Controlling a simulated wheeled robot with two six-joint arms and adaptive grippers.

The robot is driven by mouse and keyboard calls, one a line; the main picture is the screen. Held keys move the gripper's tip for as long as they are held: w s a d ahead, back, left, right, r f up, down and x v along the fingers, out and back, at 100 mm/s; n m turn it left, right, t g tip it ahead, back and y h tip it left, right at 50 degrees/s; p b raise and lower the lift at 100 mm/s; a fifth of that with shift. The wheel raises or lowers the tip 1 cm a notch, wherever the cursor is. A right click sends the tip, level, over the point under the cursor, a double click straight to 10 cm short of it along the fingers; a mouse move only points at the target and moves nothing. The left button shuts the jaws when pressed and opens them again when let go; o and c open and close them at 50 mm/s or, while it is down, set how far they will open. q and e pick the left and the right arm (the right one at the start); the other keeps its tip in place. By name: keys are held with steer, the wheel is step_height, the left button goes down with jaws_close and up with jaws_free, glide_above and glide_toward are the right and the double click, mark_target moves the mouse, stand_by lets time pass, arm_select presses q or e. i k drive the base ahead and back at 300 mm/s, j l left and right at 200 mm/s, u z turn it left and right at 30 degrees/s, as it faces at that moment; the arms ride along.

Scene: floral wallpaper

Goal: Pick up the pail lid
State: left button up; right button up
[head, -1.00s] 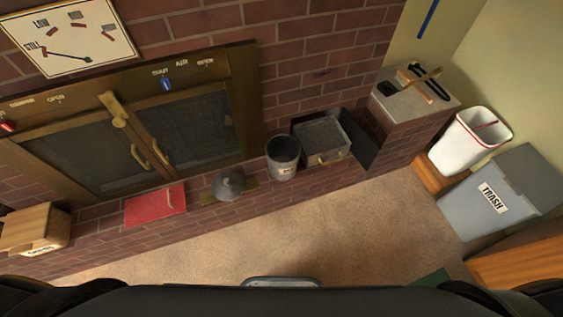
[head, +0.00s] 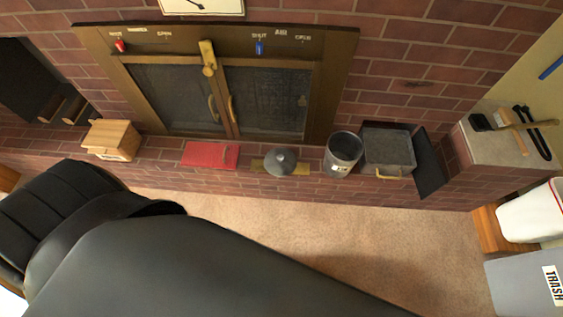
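The pail lid (head: 282,162) is a grey, dome-shaped disc with a small knob on top. It lies on a flat brass-coloured piece (head: 301,168) on the brick hearth ledge, in the middle of the head view. The pail (head: 343,153), a grey metal bucket with a pale label, stands open just right of the lid. Neither of my grippers shows. A large black part of my own body fills the lower left, and nothing of mine touches the lid.
A red flat item (head: 210,155) and a wooden box (head: 110,140) sit left on the ledge (head: 400,190). A metal bin (head: 388,150) stands right of the pail. A white bin (head: 532,212) and grey trash bin (head: 520,285) stand far right. Carpet (head: 400,240) in front is clear.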

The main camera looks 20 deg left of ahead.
mark_target(279, 161)
steer(key=i+j+z, duration=0.25)
steer(key=j, duration=0.4)
steer(key=j+z, duration=0.25)
steer(key=j, duration=0.4)
